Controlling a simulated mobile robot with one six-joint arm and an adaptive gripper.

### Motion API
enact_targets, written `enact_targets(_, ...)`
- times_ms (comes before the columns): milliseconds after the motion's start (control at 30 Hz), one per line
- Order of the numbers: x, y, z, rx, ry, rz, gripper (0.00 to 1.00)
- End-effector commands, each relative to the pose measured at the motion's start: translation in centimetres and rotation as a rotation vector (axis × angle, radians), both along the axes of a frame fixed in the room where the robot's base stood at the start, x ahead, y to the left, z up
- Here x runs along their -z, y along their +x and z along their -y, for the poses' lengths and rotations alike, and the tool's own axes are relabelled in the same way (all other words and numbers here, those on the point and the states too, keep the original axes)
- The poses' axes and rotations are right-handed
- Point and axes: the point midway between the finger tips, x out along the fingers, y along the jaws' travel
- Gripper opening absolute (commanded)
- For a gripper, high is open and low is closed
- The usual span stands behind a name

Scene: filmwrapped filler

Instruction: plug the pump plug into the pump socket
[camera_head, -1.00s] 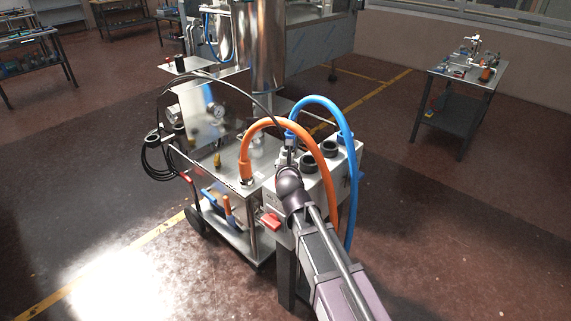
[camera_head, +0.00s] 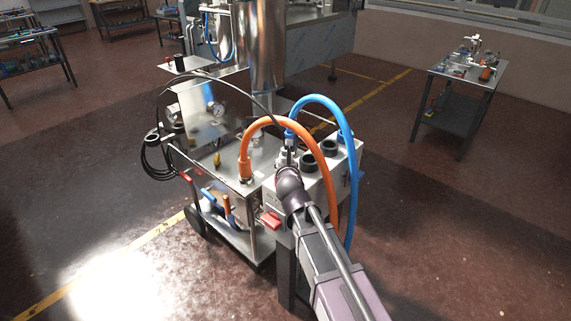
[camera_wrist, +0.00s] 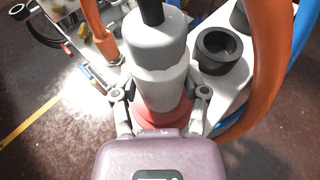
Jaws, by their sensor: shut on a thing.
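The pump plug (camera_wrist: 158,50) is a grey stepped cylinder with a black cable at its top and a red band at its lower end. My gripper (camera_wrist: 160,97) is shut on it, with a finger on each side in the wrist view. In the head view my wrist hides most of the plug, at the near left end of a grey socket block (camera_head: 325,188). Two open black-rimmed sockets are on the block; one also shows beside the plug in the wrist view (camera_wrist: 219,50). I cannot tell which is the pump socket, or whether the plug's lower end touches anything.
An orange hose (camera_head: 290,122) and a blue hose (camera_head: 343,115) arch over the block, close to my gripper. A red handle (camera_head: 269,221) sticks out at its front. A steel cart (camera_head: 215,168) stands left, with coiled black cable (camera_head: 153,158).

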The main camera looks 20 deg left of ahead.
Motion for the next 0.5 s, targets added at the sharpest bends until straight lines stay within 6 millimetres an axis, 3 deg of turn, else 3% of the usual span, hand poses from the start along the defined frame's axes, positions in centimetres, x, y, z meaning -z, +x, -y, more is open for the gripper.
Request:
enact_targets(467,0.20,-0.07,0.03,0.002,-0.001,-0.003,0.00)
enact_targets(500,0.20,-0.08,0.03,0.002,-0.001,-0.003,0.69)
